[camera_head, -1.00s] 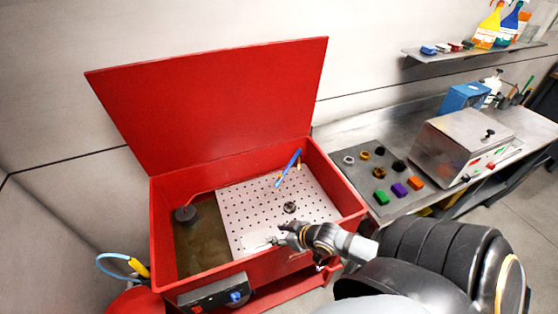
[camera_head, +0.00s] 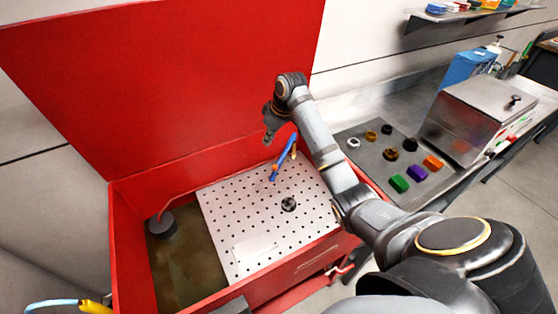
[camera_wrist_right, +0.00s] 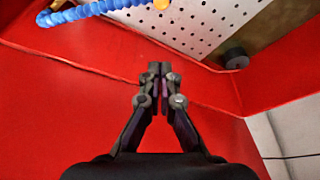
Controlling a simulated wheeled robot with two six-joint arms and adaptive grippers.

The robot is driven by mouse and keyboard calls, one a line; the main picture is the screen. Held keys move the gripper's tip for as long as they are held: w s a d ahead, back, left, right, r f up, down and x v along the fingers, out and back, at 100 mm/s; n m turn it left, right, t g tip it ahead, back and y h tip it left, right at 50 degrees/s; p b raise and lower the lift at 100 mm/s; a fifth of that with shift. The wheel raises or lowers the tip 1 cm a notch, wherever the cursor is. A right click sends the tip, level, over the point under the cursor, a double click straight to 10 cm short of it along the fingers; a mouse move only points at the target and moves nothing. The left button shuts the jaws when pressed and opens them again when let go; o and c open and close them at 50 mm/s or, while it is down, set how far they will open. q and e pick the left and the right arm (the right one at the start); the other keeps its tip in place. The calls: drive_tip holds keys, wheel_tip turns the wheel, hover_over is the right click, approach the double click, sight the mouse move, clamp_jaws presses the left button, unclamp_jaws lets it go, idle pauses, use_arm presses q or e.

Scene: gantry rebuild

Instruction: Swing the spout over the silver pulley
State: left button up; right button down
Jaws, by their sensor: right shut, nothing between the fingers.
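The spout (camera_head: 284,157) is a blue segmented hose with an orange tip. It stands near the back of the perforated plate (camera_head: 235,225) in the red basin; its hose also crosses the top left of the right wrist view (camera_wrist_right: 95,9). A dark round part (camera_head: 289,204) lies on the plate, right of centre; I cannot tell whether it is the silver pulley. A silver ring (camera_head: 353,142) lies on the grey mat outside. My right gripper (camera_head: 268,138) is shut and empty beside the spout, in front of the raised lid; its closed fingertips show in the wrist view (camera_wrist_right: 157,68). My left gripper is not in view.
The red lid (camera_head: 180,85) rises behind the basin. A dark cylinder (camera_head: 161,225) stands at the basin's left. The grey mat (camera_head: 365,165) holds several rings and coloured blocks. A steel box (camera_head: 475,120) stands on the bench. The plate's front left is clear.

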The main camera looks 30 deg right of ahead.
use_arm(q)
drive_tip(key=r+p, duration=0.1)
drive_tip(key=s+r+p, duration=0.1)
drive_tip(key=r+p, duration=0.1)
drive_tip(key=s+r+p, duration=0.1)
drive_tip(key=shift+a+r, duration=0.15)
use_arm(e)
wheel_tip(320, 180, down, 10)
drive_tip(key=shift+s+r, duration=0.25)
drive_tip(key=shift+s, duration=0.05)
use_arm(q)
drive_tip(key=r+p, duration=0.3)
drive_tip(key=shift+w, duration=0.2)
use_arm(e)
drive_tip(key=s+d+n, duration=0.1)
drive_tip(key=s+d, duration=0.1)
drive_tip(key=s+d+n, duration=0.2)
drive_tip(key=shift+s+g+y, duration=0.2)
drive_tip(key=shift+g+y, duration=0.1)
drive_tip(key=shift+y, duration=0.1)
drive_tip(key=shift+a, duration=0.1)
